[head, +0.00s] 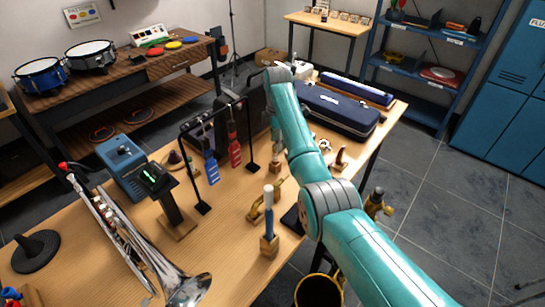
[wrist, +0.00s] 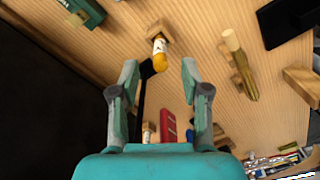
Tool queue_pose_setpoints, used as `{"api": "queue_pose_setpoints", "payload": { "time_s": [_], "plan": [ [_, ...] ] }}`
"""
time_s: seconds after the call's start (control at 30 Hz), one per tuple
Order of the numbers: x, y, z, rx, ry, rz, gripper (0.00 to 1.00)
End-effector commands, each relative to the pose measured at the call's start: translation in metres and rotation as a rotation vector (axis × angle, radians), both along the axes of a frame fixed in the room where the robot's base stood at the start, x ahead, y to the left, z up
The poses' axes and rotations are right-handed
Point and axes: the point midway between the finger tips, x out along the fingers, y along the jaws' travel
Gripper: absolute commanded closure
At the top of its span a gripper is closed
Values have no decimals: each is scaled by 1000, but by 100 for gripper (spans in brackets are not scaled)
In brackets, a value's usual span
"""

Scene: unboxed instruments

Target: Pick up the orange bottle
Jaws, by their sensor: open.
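The orange bottle (wrist: 159,52) shows in the wrist view at top centre, yellow-orange with a white label, against a small wooden block (wrist: 160,29). My gripper (wrist: 160,72) is open, its two fingers spread either side of the line to the bottle. The bottle appears beyond the fingertips, with nothing between the pads touching it. In the head view my arm covers the gripper area, and I cannot make out the bottle there.
A black rack (head: 214,130) with red and blue hanging items stands close by; its thin bar crosses between my fingers in the wrist view.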

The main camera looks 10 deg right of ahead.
Motion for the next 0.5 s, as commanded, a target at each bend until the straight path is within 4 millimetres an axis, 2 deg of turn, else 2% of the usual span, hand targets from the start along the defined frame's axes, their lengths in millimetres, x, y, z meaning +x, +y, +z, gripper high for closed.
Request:
{"api": "queue_pose_setpoints", "payload": {
  "time_s": [0.5],
  "plan": [
    [-1, 5, -58, 0, -2, 0, 53]
  ]
}}
